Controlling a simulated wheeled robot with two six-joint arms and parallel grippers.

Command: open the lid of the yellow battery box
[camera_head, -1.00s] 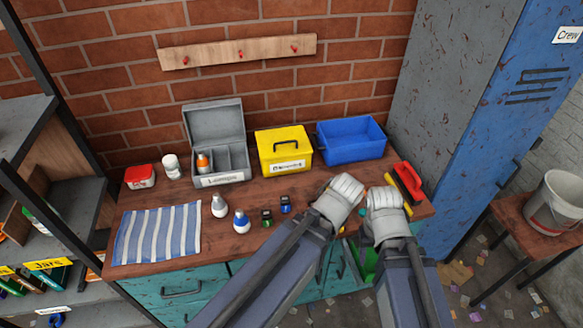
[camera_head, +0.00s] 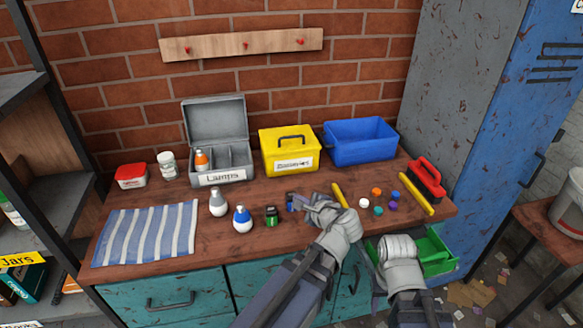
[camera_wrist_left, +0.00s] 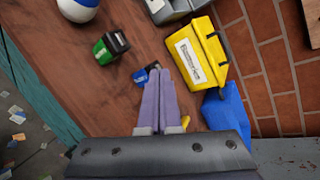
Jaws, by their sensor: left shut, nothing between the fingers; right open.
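The yellow battery box (camera_head: 275,154) stands at the back of the workbench with its lid down, a black handle on top and a white label in front. It also shows in the left wrist view (camera_wrist_left: 191,50), lying beyond the fingers. My left gripper (camera_head: 308,204) is shut and empty, in front of the box and apart from it, close to a small blue item (camera_head: 290,201). Its fingers show in the left wrist view (camera_wrist_left: 160,92). My right gripper (camera_head: 396,250) is at the bench's front edge by the open drawer; its fingers are hard to make out.
A grey lamps box (camera_head: 222,177) with a raised lid stands left of the battery box, a blue bin (camera_head: 360,153) right of it. Bulbs, a green item (camera_head: 271,215), several coloured caps and a red brush (camera_head: 426,180) lie in front. A green tray (camera_head: 440,266) sits in the drawer.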

